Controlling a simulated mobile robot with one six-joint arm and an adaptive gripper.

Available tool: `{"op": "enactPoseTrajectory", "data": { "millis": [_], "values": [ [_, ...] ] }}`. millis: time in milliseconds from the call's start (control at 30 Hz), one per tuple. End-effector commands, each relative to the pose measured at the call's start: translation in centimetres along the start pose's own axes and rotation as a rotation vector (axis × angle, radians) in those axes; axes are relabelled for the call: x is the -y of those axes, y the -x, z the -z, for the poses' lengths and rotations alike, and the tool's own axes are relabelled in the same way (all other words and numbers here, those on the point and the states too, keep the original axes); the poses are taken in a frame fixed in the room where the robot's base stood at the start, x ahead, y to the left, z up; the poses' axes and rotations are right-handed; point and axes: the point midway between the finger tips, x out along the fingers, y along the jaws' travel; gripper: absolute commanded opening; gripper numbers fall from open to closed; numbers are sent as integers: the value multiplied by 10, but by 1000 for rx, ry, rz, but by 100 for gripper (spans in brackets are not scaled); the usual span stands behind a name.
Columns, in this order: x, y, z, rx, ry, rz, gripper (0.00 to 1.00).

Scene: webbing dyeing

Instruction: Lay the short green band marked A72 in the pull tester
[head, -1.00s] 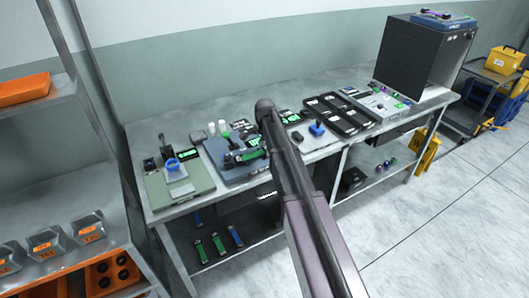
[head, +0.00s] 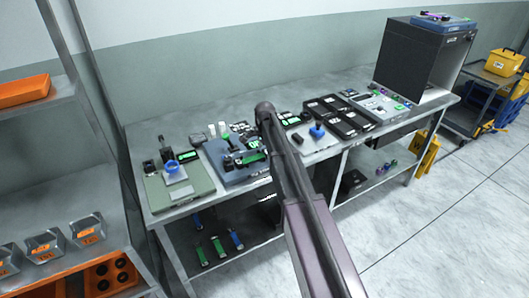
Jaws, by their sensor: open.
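A blue-grey device (head: 226,175), which may be the pull tester, stands on the bench left of my arm, with dark parts on top. A green piece (head: 253,157) lies across it beside my arm; I cannot tell if it is the band or part of the device. Short green bands (head: 218,247) lie on the shelf below the bench, beside a blue one. No A72 mark can be read at this size. My arm crosses the middle of the picture and hides part of the bench. I cannot make out my gripper or its fingertips.
A grey-green device with a blue ring (head: 172,167) stands at the bench's left end. Black trays (head: 340,116) lie right of my arm, and a dark open-fronted cabinet (head: 408,60) stands at the far right. An orange-binned rack (head: 22,91) stands close on the left.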

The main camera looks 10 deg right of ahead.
Motion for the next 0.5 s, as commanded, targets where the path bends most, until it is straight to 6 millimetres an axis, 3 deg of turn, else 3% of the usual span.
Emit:
{"op": "enactPoseTrajectory", "data": {
  "millis": [500],
  "values": [
    [0, 12, 0, 0, 0, 0, 99]
  ]
}}
